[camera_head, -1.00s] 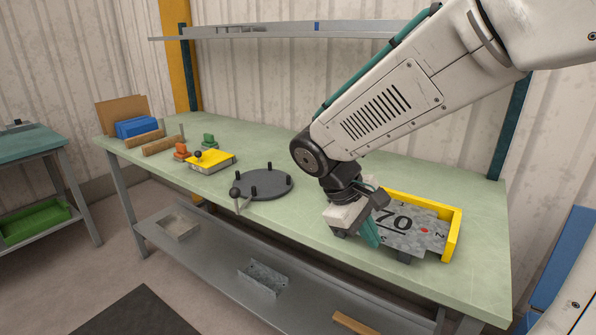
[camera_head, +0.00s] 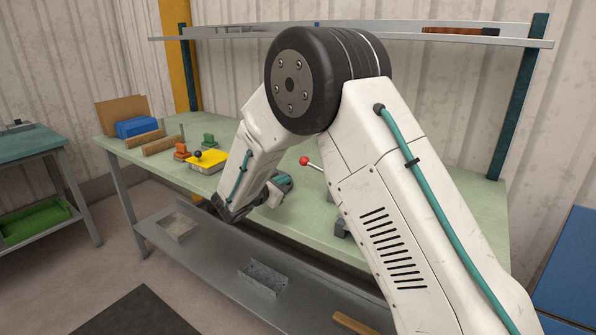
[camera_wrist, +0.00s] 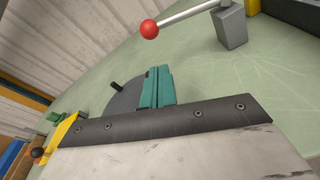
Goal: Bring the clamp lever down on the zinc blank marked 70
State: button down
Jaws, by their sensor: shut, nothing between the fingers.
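The clamp lever shows in the head view as a red ball (camera_head: 304,160) on a short silver rod that runs behind my arm. In the wrist view the red ball (camera_wrist: 149,29) is at the upper middle, its rod (camera_wrist: 190,12) sloping up to a grey post (camera_wrist: 231,28). My gripper (camera_head: 284,181) is over the bench, left of the lever. In the wrist view its teal fingers (camera_wrist: 157,86) are together and empty, apart from the ball. The zinc blank marked 70 is hidden behind my arm in the head view, and I cannot make it out in the wrist view.
The dark round plate (camera_wrist: 122,98) with pegs lies beyond my fingers in the wrist view. A yellow block (camera_head: 211,162) with a black knob, green and orange pieces, and a blue box (camera_head: 137,127) stand at the bench's left. A shelf (camera_head: 450,40) runs above.

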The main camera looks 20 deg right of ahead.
jog(key=shift+w+a+r+n+t, duration=0.15)
jog(key=shift+w+r+n+t, duration=0.15)
jog(key=shift+n, duration=0.1)
jog(key=x, duration=1)
jog(key=shift+f, duration=0.1)
